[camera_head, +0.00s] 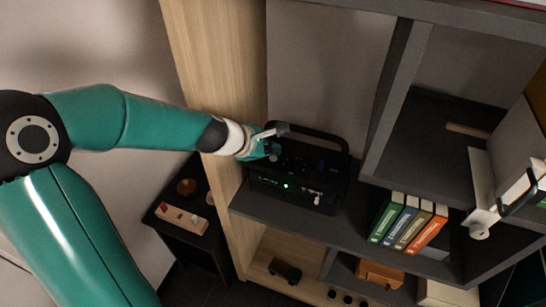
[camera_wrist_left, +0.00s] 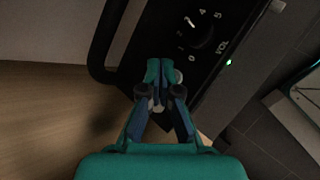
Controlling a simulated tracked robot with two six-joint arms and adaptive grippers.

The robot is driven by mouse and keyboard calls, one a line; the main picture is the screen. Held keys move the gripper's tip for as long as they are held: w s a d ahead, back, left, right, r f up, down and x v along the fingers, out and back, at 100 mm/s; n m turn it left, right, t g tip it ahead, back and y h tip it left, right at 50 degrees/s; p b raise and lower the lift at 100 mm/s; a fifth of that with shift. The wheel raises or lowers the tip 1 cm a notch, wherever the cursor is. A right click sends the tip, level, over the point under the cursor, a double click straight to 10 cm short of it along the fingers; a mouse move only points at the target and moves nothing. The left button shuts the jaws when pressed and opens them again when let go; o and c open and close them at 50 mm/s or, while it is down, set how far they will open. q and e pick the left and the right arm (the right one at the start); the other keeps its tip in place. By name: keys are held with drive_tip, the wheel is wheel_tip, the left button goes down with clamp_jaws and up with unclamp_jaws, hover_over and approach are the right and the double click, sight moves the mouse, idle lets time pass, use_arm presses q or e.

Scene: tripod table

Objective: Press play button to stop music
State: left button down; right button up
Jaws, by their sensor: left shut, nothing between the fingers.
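A black music player (camera_head: 305,185) with a carry handle stands on the dark shelf. A small green light glows on its front. In the left wrist view, the player's panel (camera_wrist_left: 222,30) shows a volume knob (camera_wrist_left: 200,36) with numbers around it and the green light (camera_wrist_left: 228,63). My left gripper (camera_head: 274,146) is at the player's left end, over its top. In the wrist view its fingertips (camera_wrist_left: 160,70) are shut together and empty, beside a small round silvery button (camera_wrist_left: 178,76) that they partly hide. I cannot tell if they touch it, or if it is the play button.
A wooden side panel (camera_head: 212,70) stands close to my left arm. Books (camera_head: 408,222) stand to the player's right on the shelf. A white object with a black handle (camera_head: 490,200) is at the far right. A small dark table (camera_head: 190,245) stands at lower left.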

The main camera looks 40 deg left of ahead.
sight(272, 159)
use_arm(q)
drive_tip(key=shift+f, duration=0.15)
idle(0.8)
drive_tip(key=shift+f+b, duration=0.25)
drive_tip(key=shift+b, duration=0.15)
drive_tip(key=shift+f+b, duration=0.4)
idle(0.4)
drive_tip(key=shift+r, duration=0.1)
drive_tip(key=shift+r+p, duration=0.75)
drive_tip(key=shift+p, duration=0.1)
wheel_tip(272, 159, up, 5)
drive_tip(key=p, duration=0.5)
idle(0.3)
